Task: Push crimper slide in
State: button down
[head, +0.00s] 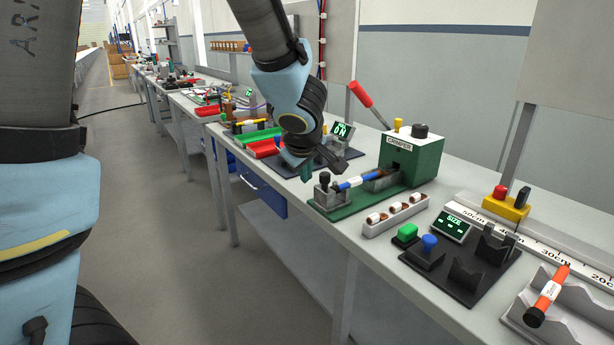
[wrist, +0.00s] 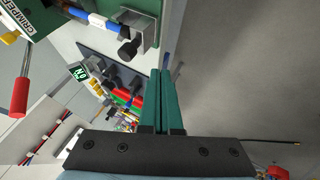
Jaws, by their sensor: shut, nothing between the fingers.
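The crimper (head: 412,160) is a green box with a red-handled lever (head: 362,94) on a green base plate. Its slide (head: 327,196), a grey block with a black knob, stands at the plate's left end, apart from the box. A blue cable (head: 368,177) with a white band lies from the slide towards the box opening. In the wrist view the slide (wrist: 146,30) is at the top, with the black knob (wrist: 128,49) pointing down. My gripper (head: 306,173) is just left of the slide. Its teal fingers (wrist: 165,72) are together and empty; contact with the slide cannot be told.
A rack of white-and-brown parts (head: 396,214) stands in front of the crimper. A black plate with green and blue buttons (head: 428,244) is to its right. Red and green trays (head: 262,147) lie farther back. The table's front edge is close beneath my gripper.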

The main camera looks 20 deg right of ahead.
jog(key=w+d+f, duration=0.4)
jog(key=d, duration=0.1)
jog(key=shift+w+f+b, duration=0.15)
jog(key=shift+w+b, duration=0.15)
jog(key=shift+b, duration=0.05)
jog(key=shift+d, duration=0.15)
